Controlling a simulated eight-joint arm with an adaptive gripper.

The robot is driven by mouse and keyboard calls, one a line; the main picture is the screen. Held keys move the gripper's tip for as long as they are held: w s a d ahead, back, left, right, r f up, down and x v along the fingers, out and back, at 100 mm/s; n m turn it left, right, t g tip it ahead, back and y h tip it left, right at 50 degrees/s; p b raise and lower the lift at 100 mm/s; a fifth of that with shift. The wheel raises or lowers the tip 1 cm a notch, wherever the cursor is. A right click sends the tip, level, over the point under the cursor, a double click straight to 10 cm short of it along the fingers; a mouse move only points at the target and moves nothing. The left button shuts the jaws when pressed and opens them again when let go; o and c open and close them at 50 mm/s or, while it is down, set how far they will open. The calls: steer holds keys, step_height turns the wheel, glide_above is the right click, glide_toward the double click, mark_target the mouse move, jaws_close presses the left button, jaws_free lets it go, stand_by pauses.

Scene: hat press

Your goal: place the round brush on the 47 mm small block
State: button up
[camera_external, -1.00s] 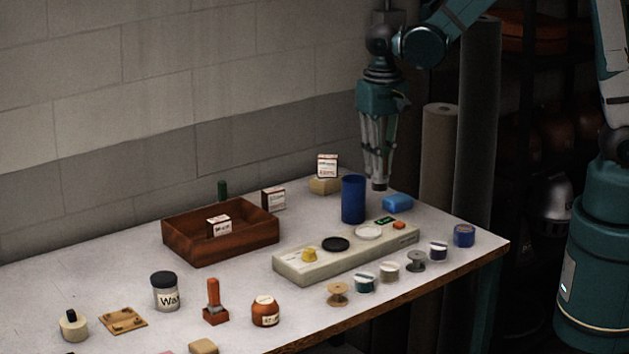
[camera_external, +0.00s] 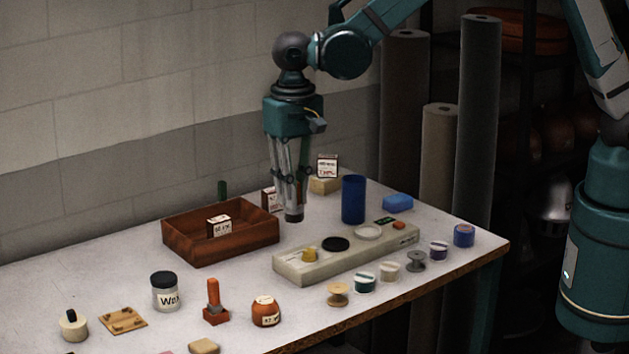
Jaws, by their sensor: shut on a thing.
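My gripper (camera_external: 293,208) points straight down above the table, between the wooden tray and the long pale board. It is shut on a small dark round thing at its fingertips, which looks like the round brush (camera_external: 294,216); the fingers hide most of it. A small tan block (camera_external: 204,346) lies at the front edge of the picture, partly cut off. Another tan block (camera_external: 324,186) stands at the back with a white box on it. I cannot tell by sight which block is 47 mm.
The wooden tray (camera_external: 180,245) holds a small box. A blue cylinder (camera_external: 353,200) stands right of my gripper. The pale board (camera_external: 300,270) carries discs and small pieces. A wax jar (camera_external: 166,291), a red stamp (camera_external: 214,305), an orange jar (camera_external: 265,311) and several spools stand nearer the front.

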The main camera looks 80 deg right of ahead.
steer(key=w+a+p, duration=0.1)
steer(key=w+a, duration=0.1)
steer(key=a, duration=0.6)
steer(key=w+a, duration=0.1)
steer(key=a, duration=0.7)
steer(key=shift+w+a+n+p, duration=0.3)
steer(key=shift+w+a+p, duration=0.05)
steer(key=shift+w+p, duration=0.05)
steer(key=shift+f, duration=0.1)
glide_above(265, 299)
step_height(265, 299, down, 6)
steer(key=shift+a+f, duration=0.1)
steer(key=shift+f, duration=0.05)
steer(key=shift+f+p, duration=0.4)
steer(key=shift+f, duration=1.35)
steer(key=shift+f, duration=0.25)
steer(key=o, duration=0.9)
steer(key=shift+r, duration=0.1)
